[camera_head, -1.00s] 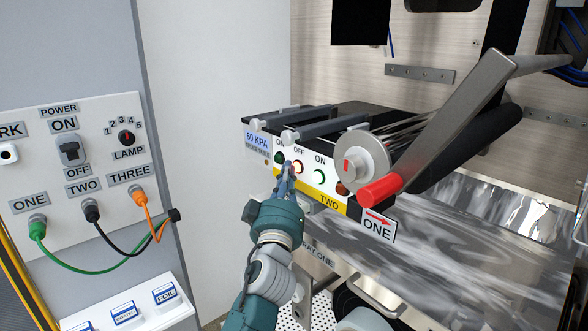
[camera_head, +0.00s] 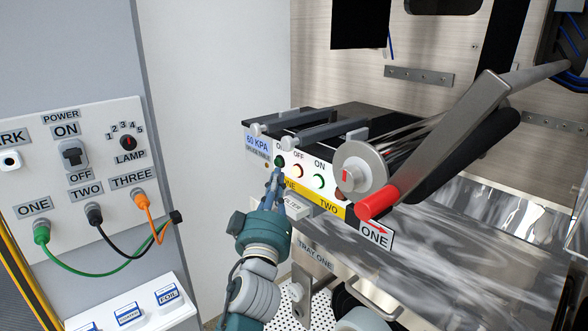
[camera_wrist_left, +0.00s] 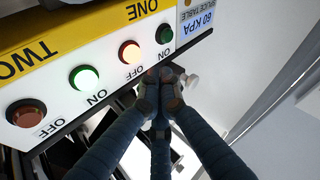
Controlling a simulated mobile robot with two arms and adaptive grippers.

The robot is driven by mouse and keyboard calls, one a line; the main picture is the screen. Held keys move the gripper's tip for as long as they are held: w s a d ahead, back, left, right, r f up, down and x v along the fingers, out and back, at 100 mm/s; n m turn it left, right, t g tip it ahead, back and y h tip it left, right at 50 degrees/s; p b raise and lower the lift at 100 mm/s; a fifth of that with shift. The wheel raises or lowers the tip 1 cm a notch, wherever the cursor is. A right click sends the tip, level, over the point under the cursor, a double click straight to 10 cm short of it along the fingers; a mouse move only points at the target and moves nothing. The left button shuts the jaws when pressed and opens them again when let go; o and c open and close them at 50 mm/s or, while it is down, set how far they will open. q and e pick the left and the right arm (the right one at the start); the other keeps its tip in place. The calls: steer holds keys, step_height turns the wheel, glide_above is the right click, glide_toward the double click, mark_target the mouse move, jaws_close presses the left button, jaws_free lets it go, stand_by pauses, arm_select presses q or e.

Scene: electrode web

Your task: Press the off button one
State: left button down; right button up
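The off button one is the red button (camera_head: 297,171) under an OFF label on the white panel above the yellow ONE strip. In the left wrist view this red button (camera_wrist_left: 130,52) glows and nothing covers it. My left gripper (camera_head: 276,172) is in front of the panel, just below the dark green ON button one (camera_head: 280,161) and left of the red button. In the left wrist view its fingertips (camera_wrist_left: 160,76) meet, with nothing between them, and stand apart from the red button. My right gripper is not in view.
To the right, the lit green ON button (camera_head: 318,181) and brown-red OFF button (camera_wrist_left: 25,113) belong to side TWO. A roller with a red-tipped handle (camera_head: 377,205) juts out at right. A power panel (camera_head: 100,152) with cables stands at left.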

arm_select(q)
steer(key=shift+s+a+f+p, duration=0.15)
steer(key=shift+s+a+p, duration=0.35)
steer(key=shift+s+a, duration=0.5)
steer(key=shift+w+a, duration=0.15)
